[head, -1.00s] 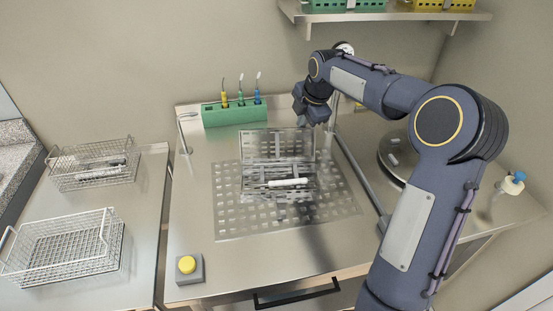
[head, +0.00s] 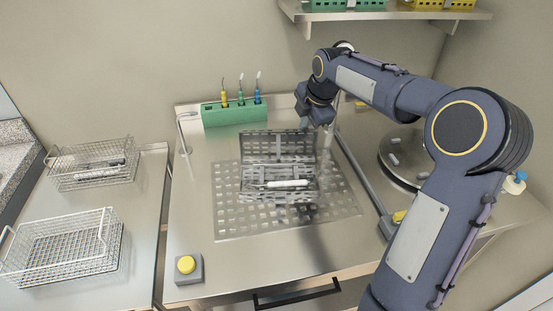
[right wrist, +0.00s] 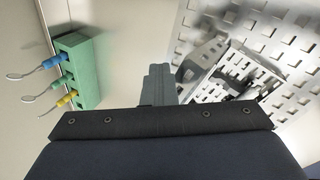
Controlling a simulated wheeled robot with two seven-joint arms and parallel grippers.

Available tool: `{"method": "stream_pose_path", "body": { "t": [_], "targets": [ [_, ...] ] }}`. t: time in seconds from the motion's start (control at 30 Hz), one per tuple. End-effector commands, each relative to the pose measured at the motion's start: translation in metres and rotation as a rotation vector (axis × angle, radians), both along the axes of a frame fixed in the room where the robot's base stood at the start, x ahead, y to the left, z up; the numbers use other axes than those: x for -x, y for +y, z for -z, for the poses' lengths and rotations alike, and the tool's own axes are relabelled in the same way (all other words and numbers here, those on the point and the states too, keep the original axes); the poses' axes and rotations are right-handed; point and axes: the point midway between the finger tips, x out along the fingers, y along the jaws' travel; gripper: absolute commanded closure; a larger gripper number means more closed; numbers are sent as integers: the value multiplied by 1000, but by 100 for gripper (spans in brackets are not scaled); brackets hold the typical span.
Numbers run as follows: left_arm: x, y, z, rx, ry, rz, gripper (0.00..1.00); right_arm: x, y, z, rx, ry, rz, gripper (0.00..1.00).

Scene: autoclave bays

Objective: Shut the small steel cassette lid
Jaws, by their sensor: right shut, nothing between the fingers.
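The small steel cassette (head: 310,187) sits on a perforated steel mat, with a white-handled instrument (head: 287,183) lying in it. Its perforated lid (head: 277,147) stands open, roughly upright, along the far edge. In the right wrist view the cassette (right wrist: 243,78) shows at the right, partly hidden by my gripper's body. My right gripper (head: 320,122) is beyond and right of the lid, above the bench and apart from it in the head view. Its fingers (right wrist: 158,85) are together and empty. My left gripper is out of view.
A green rack (head: 234,116) with several instruments stands behind the cassette. A yellow button box (head: 188,268) is at the front left. A thin post and rail run right of the mat (head: 240,225). Wire baskets (head: 65,245) stand on the left bench. A shelf (head: 390,16) hangs above.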

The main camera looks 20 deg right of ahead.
Motion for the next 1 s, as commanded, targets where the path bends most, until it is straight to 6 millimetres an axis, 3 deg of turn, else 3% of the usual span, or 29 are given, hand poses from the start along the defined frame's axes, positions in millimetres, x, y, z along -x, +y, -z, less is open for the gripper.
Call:
{"method": "stream_pose_path", "body": {
  "t": [1.0],
  "targets": [
    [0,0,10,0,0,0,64,28,9,-5,1,2,0,100]
  ]
}}
